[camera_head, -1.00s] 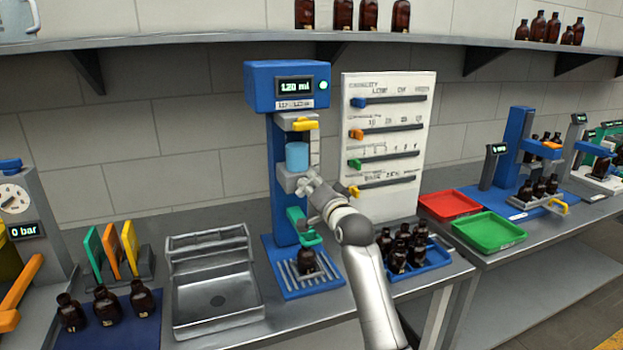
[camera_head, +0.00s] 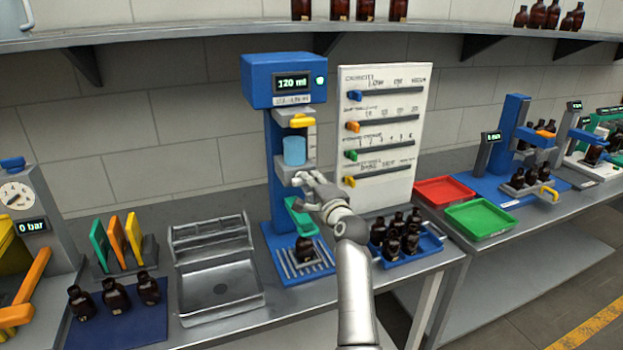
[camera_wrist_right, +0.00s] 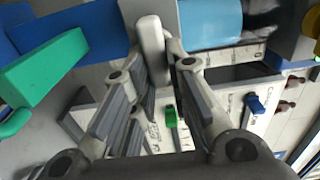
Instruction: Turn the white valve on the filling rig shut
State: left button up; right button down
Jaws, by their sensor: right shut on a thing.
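The filling rig (camera_head: 284,82) is a blue stand with a lit display reading 120 ml and a green light. A cylinder of blue liquid (camera_head: 294,150) sits in its middle, and it also shows in the wrist view (camera_wrist_right: 212,20). The white valve (camera_wrist_right: 150,50) is a pale rounded lever below the cylinder. My right gripper (camera_head: 308,182) is at the rig's front, its fingers (camera_wrist_right: 160,62) shut on the valve lever. In the head view the gripper mostly hides the valve. A brown bottle (camera_head: 305,250) stands at the rig's base, under a green part (camera_head: 300,214). My left gripper is out of view.
A yellow lever (camera_head: 302,121) sits above the cylinder. A white slider board (camera_head: 382,125) stands close on the right. A blue tray of bottles (camera_head: 428,246) is right of my forearm. A metal sink-like tray (camera_head: 222,312) lies to the left.

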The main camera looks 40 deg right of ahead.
jog(key=shift+f, duration=0.1)
dwell(0.4)
jog(key=c, duration=1.4)
grip_release()
jog(key=v, duration=1.2)
jog(key=shift+s, duration=0.1)
jog(key=shift+d, duration=0.1)
